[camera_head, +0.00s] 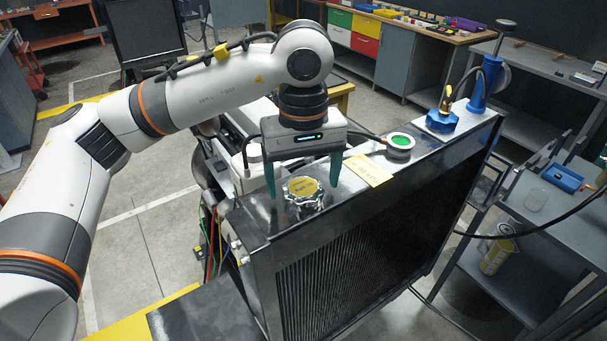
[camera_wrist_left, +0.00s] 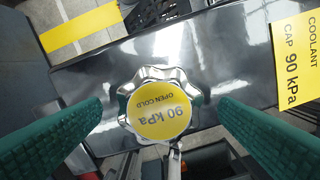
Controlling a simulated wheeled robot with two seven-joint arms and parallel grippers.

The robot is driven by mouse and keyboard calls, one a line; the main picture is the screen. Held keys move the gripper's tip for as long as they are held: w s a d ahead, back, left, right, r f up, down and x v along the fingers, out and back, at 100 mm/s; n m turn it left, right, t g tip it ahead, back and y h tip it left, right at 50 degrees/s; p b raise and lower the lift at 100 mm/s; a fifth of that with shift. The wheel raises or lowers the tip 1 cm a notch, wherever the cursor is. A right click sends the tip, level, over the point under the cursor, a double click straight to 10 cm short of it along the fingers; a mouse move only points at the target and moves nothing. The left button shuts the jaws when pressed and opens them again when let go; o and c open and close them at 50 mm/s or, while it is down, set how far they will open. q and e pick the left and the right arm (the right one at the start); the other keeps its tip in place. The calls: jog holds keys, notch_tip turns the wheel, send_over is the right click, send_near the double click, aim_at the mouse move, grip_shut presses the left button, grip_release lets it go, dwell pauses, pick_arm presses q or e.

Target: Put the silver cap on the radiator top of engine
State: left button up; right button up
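The silver cap (camera_head: 303,193), scalloped with a yellow "90 kPa" disc, sits on the near left end of the black radiator top (camera_head: 356,196). It also shows in the left wrist view (camera_wrist_left: 160,104), centred between the fingers. My left gripper (camera_head: 303,183) points down over the cap, its green fingers open on either side. In the left wrist view my gripper (camera_wrist_left: 160,118) shows gaps between both fingers and the cap. A round neck (camera_head: 400,146) with a green inside stands farther right on the radiator top, with no cap on it. My right gripper is not seen.
A yellow label (camera_head: 369,170) lies between the silver cap and the neck. A blue cap (camera_head: 442,121) and a blue hand-pump-like tool (camera_head: 483,88) stand at the far right end. A grey shelf cart (camera_head: 545,230) is to the right. A black hose runs close behind the neck.

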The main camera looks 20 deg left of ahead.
aim_at(303, 187)
pick_arm(q)
jog(key=shift+r, duration=0.1)
jog(key=shift+r, duration=0.2)
notch_tip(303, 187, up, 12)
jog(key=b, duration=0.1)
jog(key=shift+f, duration=0.15)
dwell(0.4)
